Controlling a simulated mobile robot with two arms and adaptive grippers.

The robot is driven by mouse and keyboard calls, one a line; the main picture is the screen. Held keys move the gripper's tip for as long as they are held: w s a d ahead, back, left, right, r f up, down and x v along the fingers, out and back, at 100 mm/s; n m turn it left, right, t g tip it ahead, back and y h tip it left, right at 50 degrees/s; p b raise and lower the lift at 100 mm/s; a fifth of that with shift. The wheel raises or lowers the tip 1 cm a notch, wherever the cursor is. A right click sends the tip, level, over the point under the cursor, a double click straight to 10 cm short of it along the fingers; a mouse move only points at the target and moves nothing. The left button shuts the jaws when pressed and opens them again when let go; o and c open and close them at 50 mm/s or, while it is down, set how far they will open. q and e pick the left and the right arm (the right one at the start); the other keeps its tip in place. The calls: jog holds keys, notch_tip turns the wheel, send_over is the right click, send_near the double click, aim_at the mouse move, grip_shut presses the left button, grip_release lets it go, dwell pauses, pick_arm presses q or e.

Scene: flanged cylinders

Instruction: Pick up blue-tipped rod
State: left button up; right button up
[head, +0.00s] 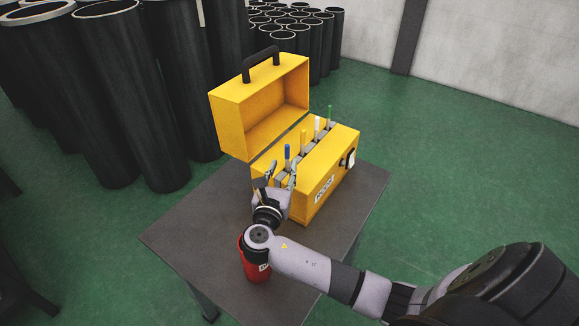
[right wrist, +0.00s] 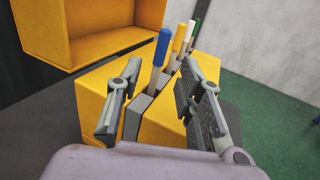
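The blue-tipped rod (head: 287,152) stands upright at the near-left end of a row of rods in the open yellow toolbox (head: 325,170). In the right wrist view the blue tip (right wrist: 162,48) shows above and between my fingers, with its grey shaft going down into a slotted grey holder. My right gripper (head: 281,173) is at the toolbox's near-left end, beside this rod. In the right wrist view its two fingers (right wrist: 160,82) are spread apart, and I see no contact with the rod. The rod's lower end is hidden. My left gripper is out of view.
Yellow, white and green-tipped rods (head: 330,113) stand behind the blue one. The raised yellow lid (head: 232,122) stands at the back left. A red cylinder (head: 256,268) is partly hidden under my right arm. The dark table (head: 180,235) is bare at its left. Black cylinders (head: 120,95) stand beyond.

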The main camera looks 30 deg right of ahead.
aim_at(287, 154)
jog(key=shift+w+d+r, duration=0.35)
jog(key=shift+w+d, duration=0.15)
jog(key=shift+d, duration=0.05)
jog(key=p+x, duration=0.1)
jog(key=x, duration=0.3)
jog(key=shift+w+d+r, duration=0.1)
jog(key=shift+w+d, duration=0.1)
jog(key=shift+w, duration=0.05)
jog(key=shift+w+d, duration=0.1)
jog(key=shift+c, duration=0.4)
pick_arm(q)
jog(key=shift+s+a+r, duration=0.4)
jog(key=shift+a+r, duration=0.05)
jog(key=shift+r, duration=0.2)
pick_arm(e)
grip_shut()
